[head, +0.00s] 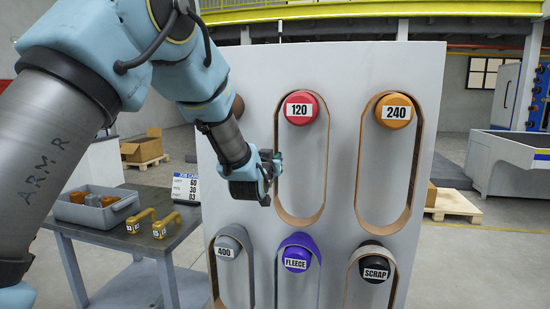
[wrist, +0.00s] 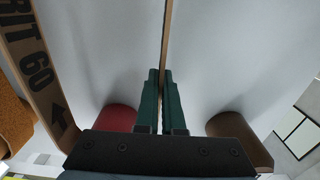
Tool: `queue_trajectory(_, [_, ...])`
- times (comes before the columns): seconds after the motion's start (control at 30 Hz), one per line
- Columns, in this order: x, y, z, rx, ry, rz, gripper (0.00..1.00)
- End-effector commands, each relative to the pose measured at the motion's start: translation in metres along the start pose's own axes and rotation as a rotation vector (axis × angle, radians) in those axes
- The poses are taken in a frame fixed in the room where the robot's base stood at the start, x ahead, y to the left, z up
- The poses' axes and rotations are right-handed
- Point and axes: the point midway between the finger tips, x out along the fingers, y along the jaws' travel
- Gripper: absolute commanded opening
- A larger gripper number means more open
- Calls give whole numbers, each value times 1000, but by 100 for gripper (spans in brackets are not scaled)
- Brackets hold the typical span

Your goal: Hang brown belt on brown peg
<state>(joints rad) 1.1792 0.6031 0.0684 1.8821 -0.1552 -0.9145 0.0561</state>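A tall grey panel (head: 345,70) bears pegs. The brown peg (head: 238,107) at upper left is mostly hidden behind my arm; it shows at lower right in the wrist view (wrist: 240,138). A brown-edged belt loop (head: 299,223) hangs around the red peg (head: 301,107), labelled 120. In the wrist view its near face reads GRIT 60 with an arrow (wrist: 36,75). My gripper (head: 277,167) is at the loop's left run. Its green fingers (wrist: 160,100) are closed together on that run, seen edge-on. The red peg also shows in the wrist view (wrist: 118,119).
An orange peg (head: 395,110), labelled 240, holds another brown-edged loop. Below are grey 400 (head: 227,247), purple FLEECE (head: 297,258) and black SCRAP (head: 376,268) pegs with belts. A side table (head: 110,238) at left carries a grey bin, yellow handles and a job card.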

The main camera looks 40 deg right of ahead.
Motion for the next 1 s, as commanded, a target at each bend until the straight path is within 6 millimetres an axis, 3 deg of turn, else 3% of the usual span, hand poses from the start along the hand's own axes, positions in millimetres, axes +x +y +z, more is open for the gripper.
queue_trajectory(1.0, [0, 0, -6, 0, 1, 0, 0])
